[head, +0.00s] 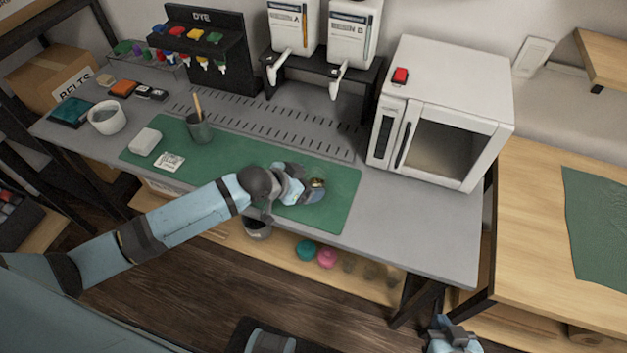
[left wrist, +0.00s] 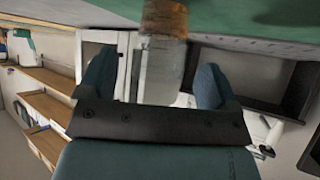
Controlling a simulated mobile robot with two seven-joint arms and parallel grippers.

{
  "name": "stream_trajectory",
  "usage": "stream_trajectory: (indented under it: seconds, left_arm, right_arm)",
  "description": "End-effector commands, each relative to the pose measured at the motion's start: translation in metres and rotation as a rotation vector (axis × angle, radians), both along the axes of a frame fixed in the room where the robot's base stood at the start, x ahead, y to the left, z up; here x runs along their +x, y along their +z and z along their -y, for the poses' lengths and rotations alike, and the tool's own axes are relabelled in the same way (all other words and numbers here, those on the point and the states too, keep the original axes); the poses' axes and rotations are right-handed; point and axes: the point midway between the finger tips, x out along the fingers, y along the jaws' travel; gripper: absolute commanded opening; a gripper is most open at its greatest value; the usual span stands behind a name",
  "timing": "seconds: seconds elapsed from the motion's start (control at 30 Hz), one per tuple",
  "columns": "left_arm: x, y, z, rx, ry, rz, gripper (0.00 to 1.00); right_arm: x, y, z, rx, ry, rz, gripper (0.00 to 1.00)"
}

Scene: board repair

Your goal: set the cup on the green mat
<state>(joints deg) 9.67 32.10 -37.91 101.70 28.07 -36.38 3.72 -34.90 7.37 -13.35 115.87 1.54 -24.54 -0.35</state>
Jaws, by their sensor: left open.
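The cup (left wrist: 163,65), clear with a brownish lower part, stands between the fingers of my left gripper (left wrist: 152,75) in the left wrist view, with its brown end at the green surface. In the head view only a small golden bit of the cup (head: 317,183) shows beside my left gripper (head: 308,187); the gripper hides the rest. The left fingers are apart on either side of the cup. The green mat (head: 342,210) lies on the grey workbench, under the gripper. My right gripper (head: 452,336) is low at the bottom edge, and its fingers are unclear.
On the mat's left part are a grey cup with a stick (head: 199,128), a white block (head: 145,141) and a printed card (head: 169,161). A microwave (head: 440,120) and dispensers (head: 350,35) stand behind. Another green sheet (head: 600,235) lies right.

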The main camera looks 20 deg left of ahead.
Motion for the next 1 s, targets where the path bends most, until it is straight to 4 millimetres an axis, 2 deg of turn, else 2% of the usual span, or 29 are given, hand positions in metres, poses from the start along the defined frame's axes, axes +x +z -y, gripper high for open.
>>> stream_trajectory:
  seconds: [0.1, 0.3, 0.53, 0.67, 0.83, 1.0]
  left_arm:
    - [-0.019, 0.017, -0.014, 0.003, -0.002, 0.001, 0.85]
    - [-0.043, 0.040, -0.032, 0.002, -0.001, 0.000, 0.85]
    - [-0.059, 0.050, -0.038, -0.008, 0.002, 0.001, 0.85]
    - [-0.078, 0.035, -0.021, -0.050, 0.026, 0.011, 0.85]
    - [-0.127, 0.001, 0.002, -0.117, 0.135, 0.034, 0.85]
    - [-0.180, -0.031, 0.002, -0.110, 0.271, 0.038, 0.85]
  right_arm:
    - [0.000, 0.002, 0.000, -0.002, 0.001, 0.000, 0.00]
    - [-0.001, 0.002, 0.000, -0.004, 0.002, -0.001, 0.00]
    - [-0.001, 0.002, 0.000, -0.006, 0.004, 0.001, 0.00]
    - [-0.001, 0.002, 0.000, -0.006, 0.004, 0.002, 0.00]
    - [-0.001, 0.003, 0.000, -0.005, 0.005, 0.002, 0.00]
    - [-0.001, 0.003, 0.000, -0.006, 0.005, 0.002, 0.00]
